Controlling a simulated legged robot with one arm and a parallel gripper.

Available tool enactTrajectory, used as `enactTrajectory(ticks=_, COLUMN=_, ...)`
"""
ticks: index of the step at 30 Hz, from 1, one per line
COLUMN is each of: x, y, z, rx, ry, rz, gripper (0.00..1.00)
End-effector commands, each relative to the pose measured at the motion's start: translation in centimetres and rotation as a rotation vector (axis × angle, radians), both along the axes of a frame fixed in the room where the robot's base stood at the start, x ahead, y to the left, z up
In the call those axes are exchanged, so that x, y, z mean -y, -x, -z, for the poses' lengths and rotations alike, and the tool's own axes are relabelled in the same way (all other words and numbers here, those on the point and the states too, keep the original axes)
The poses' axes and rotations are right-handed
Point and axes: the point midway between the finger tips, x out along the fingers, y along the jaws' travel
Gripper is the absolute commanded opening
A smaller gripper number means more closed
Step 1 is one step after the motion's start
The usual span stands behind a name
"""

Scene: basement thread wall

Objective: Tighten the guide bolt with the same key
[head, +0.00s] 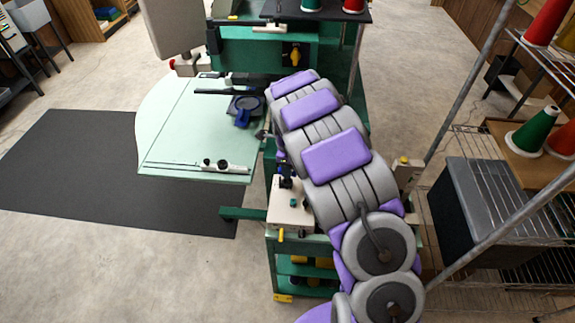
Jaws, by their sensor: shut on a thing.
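The green machine (234,52) stands at the top centre with a pale green worktable (185,128) in front. A dark part with a blue piece (243,112) sits at the worktable's right side, beside my grey and purple arm. A metal bar with a round black knob (222,165) lies along the worktable's front edge. My arm covers the machine's right side, and my gripper is hidden behind it. I cannot make out the key or the guide bolt, or what my gripper touches.
A beige block (290,208) with small fittings sits on a green cart (302,268) left of my arm. A wire rack (548,62) with thread cones and a dark box (487,205) stand at the right. A dark mat (75,165) covers open floor at left.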

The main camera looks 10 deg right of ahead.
Motion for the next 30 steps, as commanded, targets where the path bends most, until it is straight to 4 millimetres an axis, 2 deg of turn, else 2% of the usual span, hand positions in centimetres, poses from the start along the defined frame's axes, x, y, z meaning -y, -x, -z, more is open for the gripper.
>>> enactTrajectory(ticks=14, x=-0.06, y=-0.05, z=-0.24, rx=0.002, ry=0.0, rz=0.247, gripper=0.0)
enactTrajectory(ticks=30, x=-0.04, y=0.01, z=-0.33, rx=0.003, ry=-0.001, rz=0.093, gripper=0.0)
